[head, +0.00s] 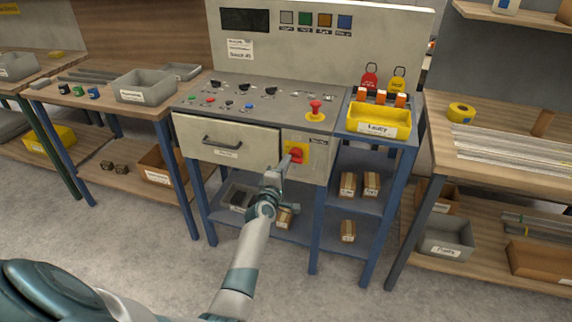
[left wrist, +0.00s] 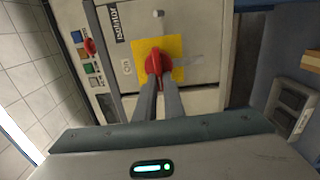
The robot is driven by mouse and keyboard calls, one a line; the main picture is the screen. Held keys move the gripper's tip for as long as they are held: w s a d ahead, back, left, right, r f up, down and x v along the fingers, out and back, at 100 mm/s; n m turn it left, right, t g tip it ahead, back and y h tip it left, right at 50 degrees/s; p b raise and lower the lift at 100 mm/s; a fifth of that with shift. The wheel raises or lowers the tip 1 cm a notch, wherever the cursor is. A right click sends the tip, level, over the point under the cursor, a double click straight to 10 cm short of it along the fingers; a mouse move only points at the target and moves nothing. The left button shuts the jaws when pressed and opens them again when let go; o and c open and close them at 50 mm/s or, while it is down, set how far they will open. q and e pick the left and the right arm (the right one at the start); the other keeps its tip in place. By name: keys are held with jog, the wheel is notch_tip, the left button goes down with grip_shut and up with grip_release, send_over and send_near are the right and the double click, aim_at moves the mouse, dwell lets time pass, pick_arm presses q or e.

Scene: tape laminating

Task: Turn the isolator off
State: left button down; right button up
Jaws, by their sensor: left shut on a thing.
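The isolator is a red rotary handle (head: 297,155) on a yellow plate (head: 305,147), on the front panel of the grey console, right of the drawer. In the left wrist view the red handle (left wrist: 158,62) sits in front of the yellow square (left wrist: 176,47), with an isolator label (left wrist: 117,22) and a small "ON" mark (left wrist: 127,68) beside it. My left gripper (head: 287,165) reaches up to the handle. In the left wrist view its two fingers (left wrist: 158,80) are shut on the red handle. My right gripper is not in view.
A drawer with a dark handle (head: 222,144) is left of the isolator. A red emergency button (head: 315,108) stands on the console top above it. Shelves with small boxes are below.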

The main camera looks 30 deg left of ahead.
pick_arm(q)
jog(key=c, duration=1.9)
grip_release()
jog(key=shift+o, duration=0.2)
jog(key=shift+s, duration=0.15)
jog(key=v, duration=1.7)
jog(key=shift+s+a+f, duration=0.1)
jog(key=shift+f, duration=0.05)
